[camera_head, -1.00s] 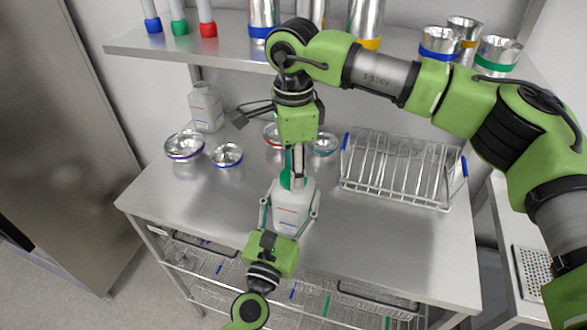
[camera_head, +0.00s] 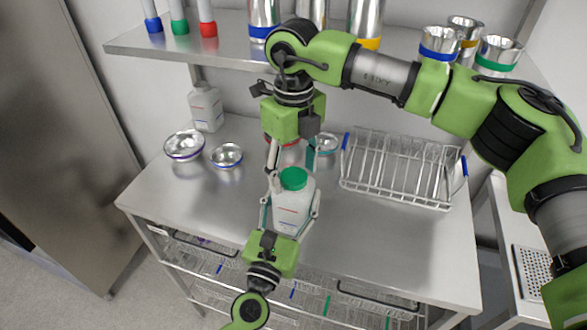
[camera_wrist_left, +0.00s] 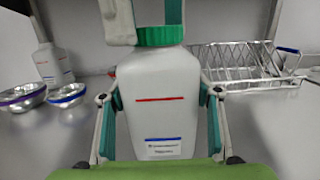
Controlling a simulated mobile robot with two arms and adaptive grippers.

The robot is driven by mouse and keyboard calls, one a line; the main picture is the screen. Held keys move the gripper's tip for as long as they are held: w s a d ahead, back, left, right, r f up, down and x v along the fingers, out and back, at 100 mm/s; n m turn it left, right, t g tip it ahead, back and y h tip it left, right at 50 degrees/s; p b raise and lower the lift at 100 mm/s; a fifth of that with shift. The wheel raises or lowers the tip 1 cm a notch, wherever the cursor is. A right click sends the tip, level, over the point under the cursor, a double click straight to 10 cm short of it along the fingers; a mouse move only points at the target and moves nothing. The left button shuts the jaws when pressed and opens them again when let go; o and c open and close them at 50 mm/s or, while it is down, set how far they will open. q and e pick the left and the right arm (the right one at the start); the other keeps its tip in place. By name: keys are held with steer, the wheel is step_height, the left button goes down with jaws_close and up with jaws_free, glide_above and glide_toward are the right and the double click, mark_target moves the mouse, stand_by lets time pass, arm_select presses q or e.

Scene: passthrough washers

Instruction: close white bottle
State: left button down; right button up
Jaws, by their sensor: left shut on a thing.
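The white bottle (camera_head: 292,211) stands upright on the steel table, with a green cap (camera_head: 293,178) on its neck. In the left wrist view the bottle (camera_wrist_left: 158,110) shows a red line and a blue-edged label, and the green cap (camera_wrist_left: 160,36) sits on its top. My left gripper (camera_head: 291,200) is shut on the bottle's body, one finger on each side. My right gripper (camera_head: 292,170) points down at the cap from above. Its fingers are spread apart, one beside the cap's left side and one behind its right side. I cannot tell whether either touches the cap.
A second white bottle (camera_head: 206,108) stands at the back left. Metal bowls (camera_head: 184,146) (camera_head: 227,156) stand left, with others behind the right gripper. A wire rack (camera_head: 400,170) stands right. A shelf (camera_head: 230,52) with metal cups hangs above. The table's front right is clear.

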steer(key=shift+r, duration=0.1)
step_height(320, 180, up, 12)
stand_by(0.5)
arm_select(q)
steer(key=c, duration=0.7)
jaws_free()
steer(key=shift+o, duration=0.2)
steer(key=v, duration=1.2)
